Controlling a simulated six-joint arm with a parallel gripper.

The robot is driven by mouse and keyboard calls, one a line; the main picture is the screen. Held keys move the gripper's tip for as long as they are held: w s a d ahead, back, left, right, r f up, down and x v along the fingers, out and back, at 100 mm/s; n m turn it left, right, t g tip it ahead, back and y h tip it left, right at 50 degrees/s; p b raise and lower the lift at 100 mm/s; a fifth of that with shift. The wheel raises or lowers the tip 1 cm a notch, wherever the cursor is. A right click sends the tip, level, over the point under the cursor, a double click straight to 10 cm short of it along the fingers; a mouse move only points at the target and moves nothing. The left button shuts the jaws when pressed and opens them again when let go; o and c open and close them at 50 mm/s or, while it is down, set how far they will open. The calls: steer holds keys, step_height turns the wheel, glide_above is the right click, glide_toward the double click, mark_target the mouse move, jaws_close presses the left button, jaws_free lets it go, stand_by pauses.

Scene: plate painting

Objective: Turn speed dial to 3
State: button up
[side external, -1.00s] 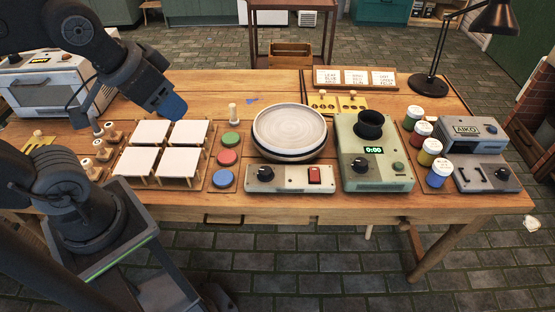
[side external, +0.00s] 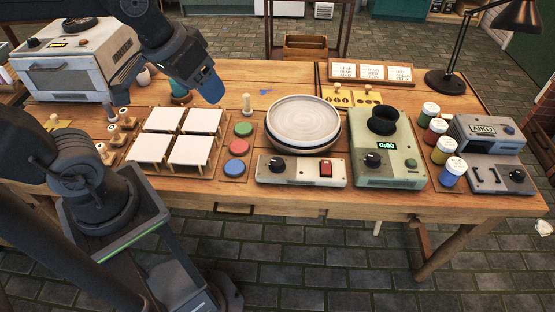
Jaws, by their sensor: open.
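A round plate sits on the turntable (side external: 303,141) in the middle of the table. The turntable's grey control box (side external: 306,180) has a black dial (side external: 277,165) at its left and a red switch (side external: 326,168) at its right. The dial's markings and setting are too small to read. My gripper (side external: 210,88), with a blue tip, hangs above the back left of the table, behind the white tiles. It is open, left of and behind the dial, and apart from it. The gap between its fingers is hard to make out.
White tiles on stands (side external: 198,150) and coloured discs (side external: 237,147) lie left of the control box. A peg (side external: 247,104) stands behind the discs. A green device (side external: 401,172) showing 0:00, paint jars (side external: 445,149) and an AIKO machine (side external: 484,131) stand to the right.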

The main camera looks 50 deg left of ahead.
steer(key=w+f+n+g, duration=0.3)
steer(key=w+f+n, duration=0.25)
steer(key=w, duration=0.45)
steer(key=n+g, duration=0.2)
steer(key=n, duration=0.2)
glide_above(277, 162)
step_height(277, 162, down, 11)
step_height(277, 162, down, 13)
steer(key=shift+w+f, duration=0.1)
steer(key=shift+c, duration=0.3)
steer(key=c, duration=0.9)
steer(key=shift+o, duration=0.2)
